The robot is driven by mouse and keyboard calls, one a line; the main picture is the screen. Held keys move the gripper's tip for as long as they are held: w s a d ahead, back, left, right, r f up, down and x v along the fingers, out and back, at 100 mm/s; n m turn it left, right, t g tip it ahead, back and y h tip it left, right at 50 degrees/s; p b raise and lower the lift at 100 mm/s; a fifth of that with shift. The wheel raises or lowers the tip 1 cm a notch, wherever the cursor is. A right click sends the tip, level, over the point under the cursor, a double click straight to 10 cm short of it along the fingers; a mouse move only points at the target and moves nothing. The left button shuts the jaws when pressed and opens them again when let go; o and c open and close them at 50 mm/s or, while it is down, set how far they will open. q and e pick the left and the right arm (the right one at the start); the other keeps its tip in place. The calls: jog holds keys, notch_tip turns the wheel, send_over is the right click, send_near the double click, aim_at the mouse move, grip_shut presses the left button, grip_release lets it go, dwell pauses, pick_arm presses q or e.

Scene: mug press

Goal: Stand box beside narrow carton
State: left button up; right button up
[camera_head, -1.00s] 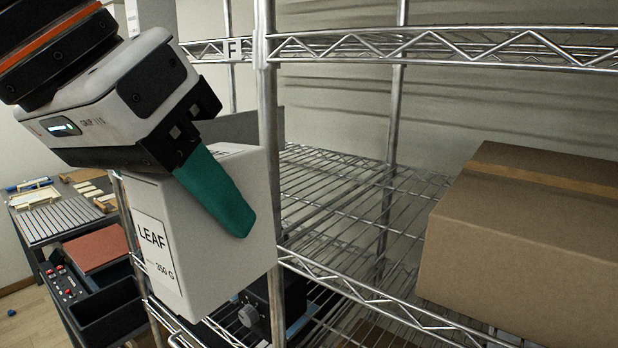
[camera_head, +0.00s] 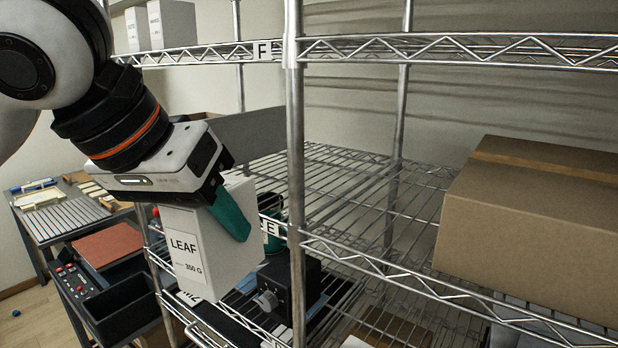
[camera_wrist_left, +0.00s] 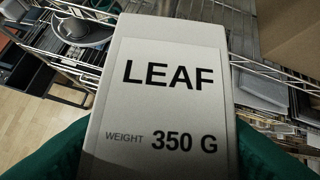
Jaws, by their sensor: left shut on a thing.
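A white box (camera_head: 205,245) labelled LEAF, 350 G, hangs upright but slightly tilted in my left gripper (camera_head: 228,214). One teal finger lies along the box's near side; the other is hidden in the head view. In the left wrist view, the box (camera_wrist_left: 165,95) fills the middle, with teal fingers on both sides. The box is in front of the wire rack, left of its front post. My right gripper is not in view.
A large brown cardboard box (camera_head: 530,235) sits on the middle shelf at right. Bare wire shelf (camera_head: 350,185) lies left of it. The rack post (camera_head: 294,150) stands close to the held box. A black device (camera_head: 290,285) is on the lower shelf. A workbench (camera_head: 70,220) stands at left.

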pick_arm(q)
jog(key=w+a+f+n, duration=0.1)
jog(key=w+a+f, duration=0.1)
jog(key=w+f, duration=0.2)
jog(key=w+a+f+n+y, duration=0.1)
jog(key=w+a+f, duration=0.2)
jog(key=f, duration=0.4)
jog(key=shift+w+f, duration=0.15)
jog(key=shift+w, duration=0.2)
jog(key=shift+n+t+y, duration=0.3)
jog(key=shift+n, duration=0.3)
jog(key=w+a+f, duration=0.1)
jog(key=f, duration=0.2)
jog(key=w+a+f, duration=0.1)
jog(key=a+f, duration=0.1)
jog(key=f, duration=0.1)
jog(key=a+f, duration=0.1)
jog(key=f, duration=0.2)
jog(key=shift+w+a+f, duration=0.15)
jog(key=shift+w+f, duration=0.05)
jog(key=shift+w, duration=0.2)
jog(key=shift+c, duration=0.2)
jog(key=shift+w+f, duration=0.1)
jog(key=shift+f, duration=0.05)
